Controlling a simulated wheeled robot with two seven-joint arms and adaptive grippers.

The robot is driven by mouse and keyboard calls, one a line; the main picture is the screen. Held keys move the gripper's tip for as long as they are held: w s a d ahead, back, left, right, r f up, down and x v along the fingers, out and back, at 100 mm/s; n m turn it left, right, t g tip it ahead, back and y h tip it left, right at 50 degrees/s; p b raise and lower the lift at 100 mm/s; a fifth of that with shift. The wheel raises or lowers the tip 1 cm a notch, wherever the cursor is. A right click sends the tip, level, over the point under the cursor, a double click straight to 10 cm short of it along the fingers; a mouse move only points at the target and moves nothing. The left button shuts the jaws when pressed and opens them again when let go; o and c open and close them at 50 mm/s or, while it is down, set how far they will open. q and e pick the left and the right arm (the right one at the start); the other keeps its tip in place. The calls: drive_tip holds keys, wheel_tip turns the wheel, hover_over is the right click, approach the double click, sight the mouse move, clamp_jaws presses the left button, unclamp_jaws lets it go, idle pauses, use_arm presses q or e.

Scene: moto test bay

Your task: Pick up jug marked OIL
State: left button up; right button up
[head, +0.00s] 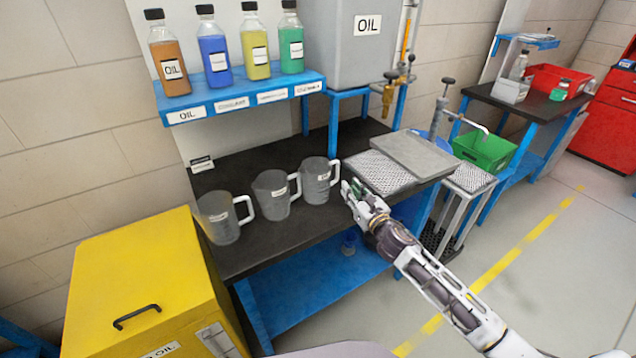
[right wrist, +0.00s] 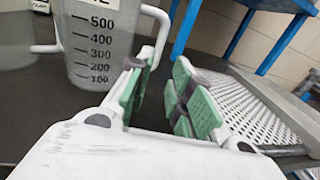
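Three grey, see-through measuring jugs with white handles stand upright in a row on the dark bench top: a left jug (head: 219,219), a middle jug (head: 272,196) and a right jug (head: 315,181). Their labels are too small to read in the head view. My right gripper (head: 354,188) is open and empty, just right of the right jug's handle. In the right wrist view, the green-padded fingers (right wrist: 166,68) are spread, with a jug (right wrist: 98,42) and its white handle to their left. That jug's label is cut off at the top edge. My left gripper is out of view.
A perforated tray (head: 378,172) lies close to the right of the gripper. A blue shelf (head: 240,98) with several coloured bottles hangs over the bench, beside a grey OIL tank (head: 340,40). A yellow cabinet (head: 140,280) stands at the left. Bench top in front of the jugs is clear.

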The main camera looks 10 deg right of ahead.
sight(338, 175)
drive_tip(key=shift+x, duration=1.4)
drive_tip(key=shift+w+a, duration=0.1)
drive_tip(key=shift+w, duration=0.45)
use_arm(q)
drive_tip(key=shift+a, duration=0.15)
use_arm(e)
drive_tip(key=shift+w+a, duration=0.1)
drive_tip(key=shift+w, duration=0.05)
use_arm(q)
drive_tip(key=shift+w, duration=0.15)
use_arm(e)
drive_tip(key=shift+w, duration=0.1)
drive_tip(key=shift+x, duration=1.6)
drive_tip(key=shift+w+a+f, duration=0.15)
drive_tip(key=shift+w+a, duration=0.1)
drive_tip(key=shift+w, duration=0.25)
drive_tip(key=shift+w+a, duration=0.1)
drive_tip(key=shift+w, duration=0.2)
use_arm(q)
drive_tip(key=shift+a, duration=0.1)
use_arm(e)
drive_tip(key=shift+c, duration=0.5)
